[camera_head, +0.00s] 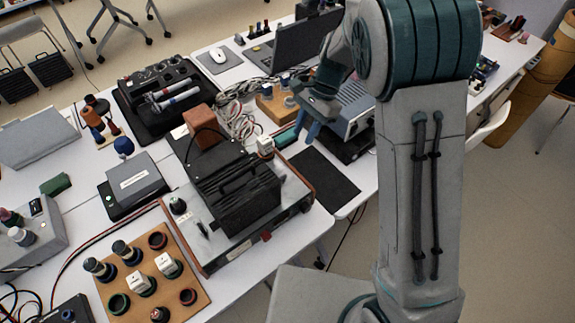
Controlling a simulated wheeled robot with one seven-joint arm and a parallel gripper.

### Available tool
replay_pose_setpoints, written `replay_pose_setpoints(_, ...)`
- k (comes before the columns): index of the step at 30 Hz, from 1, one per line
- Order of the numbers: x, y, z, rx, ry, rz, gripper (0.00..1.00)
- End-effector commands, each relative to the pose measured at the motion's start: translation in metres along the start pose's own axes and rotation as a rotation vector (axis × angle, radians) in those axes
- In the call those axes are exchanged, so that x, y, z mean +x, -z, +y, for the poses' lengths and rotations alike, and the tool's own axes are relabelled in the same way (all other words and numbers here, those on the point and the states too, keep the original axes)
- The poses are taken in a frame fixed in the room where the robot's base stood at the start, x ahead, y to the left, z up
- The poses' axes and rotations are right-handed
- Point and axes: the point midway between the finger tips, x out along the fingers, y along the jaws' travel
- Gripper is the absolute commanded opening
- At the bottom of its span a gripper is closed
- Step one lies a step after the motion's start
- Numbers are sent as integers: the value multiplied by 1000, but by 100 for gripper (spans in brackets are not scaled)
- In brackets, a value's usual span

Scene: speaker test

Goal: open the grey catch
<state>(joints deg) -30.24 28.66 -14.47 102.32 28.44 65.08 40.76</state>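I cannot make out a part that is surely the grey catch. A wide device (218,243) with a grey top and wood-toned sides stands on the front white table, with a black ribbed box (240,198) on it. Its front side bears a pale label and a small red part (266,237), too small to read. My gripper (308,128), with blue fingertips, hangs above the table behind and right of this device. It appears apart from the device and holds nothing that I can see. My arm covers part of the table behind it.
A wooden board (150,302) with several knobs and plugs lies at the front left. A grey box (132,184) and a black case (162,117) stand further back. A grey instrument (354,112) is close to my gripper. A dark mat (325,180) lies flat and bare.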

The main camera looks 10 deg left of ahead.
Motion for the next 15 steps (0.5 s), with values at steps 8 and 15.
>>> replay_pose_setpoints(8,25,-1,-6,18,-11,-9,31)
replay_pose_setpoints(15,74,-2,-4,18,-14,-10,31)
